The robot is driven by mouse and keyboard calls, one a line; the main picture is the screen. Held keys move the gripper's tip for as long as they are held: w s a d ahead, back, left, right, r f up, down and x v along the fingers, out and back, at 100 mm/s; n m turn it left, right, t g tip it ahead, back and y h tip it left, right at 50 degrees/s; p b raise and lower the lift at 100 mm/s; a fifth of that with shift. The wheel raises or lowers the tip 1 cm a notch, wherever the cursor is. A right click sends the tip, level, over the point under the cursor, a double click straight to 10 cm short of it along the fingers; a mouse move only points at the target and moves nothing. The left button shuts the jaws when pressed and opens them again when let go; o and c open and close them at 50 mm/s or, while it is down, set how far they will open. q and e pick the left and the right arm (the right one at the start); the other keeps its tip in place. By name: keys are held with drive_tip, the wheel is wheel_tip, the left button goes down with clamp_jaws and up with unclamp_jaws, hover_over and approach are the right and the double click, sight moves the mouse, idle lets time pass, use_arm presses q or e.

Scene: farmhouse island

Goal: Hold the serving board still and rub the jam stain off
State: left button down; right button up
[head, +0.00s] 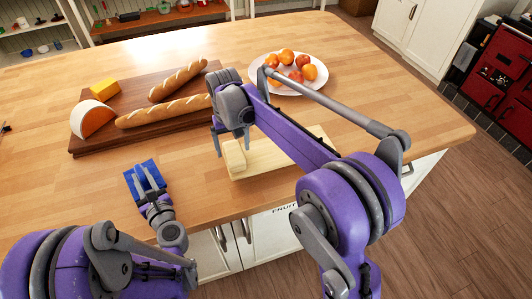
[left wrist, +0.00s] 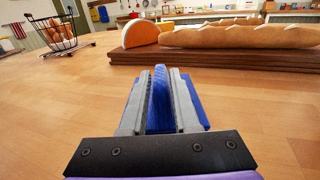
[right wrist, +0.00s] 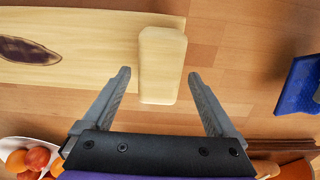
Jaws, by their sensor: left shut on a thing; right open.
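The pale wooden serving board (head: 262,166) lies near the island's front edge, partly hidden by my right arm in the head view. A raised pale block (right wrist: 162,65) stands at its left end. The dark purple jam stain (right wrist: 27,50) shows on the board in the right wrist view; my arm hides it in the head view. My right gripper (head: 232,142) is open above the block, its fingers on either side of it and apart from it. My left gripper (head: 148,173) is shut on the upright grip of a blue scrubber (left wrist: 160,95), left of the board, at or just above the countertop.
A white plate of fruit (head: 312,85) stands behind the serving board. The countertop between the scrubber and the serving board is clear.

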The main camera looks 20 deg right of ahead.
sight(147, 189)
use_arm(q)
drive_tip(key=s+f, duration=0.1)
drive_tip(key=f+b, duration=0.1)
drive_tip(key=shift+s+f, duration=0.3)
drive_tip(key=shift+s, duration=0.1)
use_arm(e)
drive_tip(key=f, duration=0.3)
drive_tip(key=shift+s, duration=0.35)
use_arm(q)
drive_tip(key=shift+w+f, duration=0.1)
drive_tip(key=shift+f, duration=0.1)
use_arm(e)
drive_tip(key=shift+w+f, duration=0.25)
drive_tip(key=shift+f, duration=0.05)
clamp_jaws()
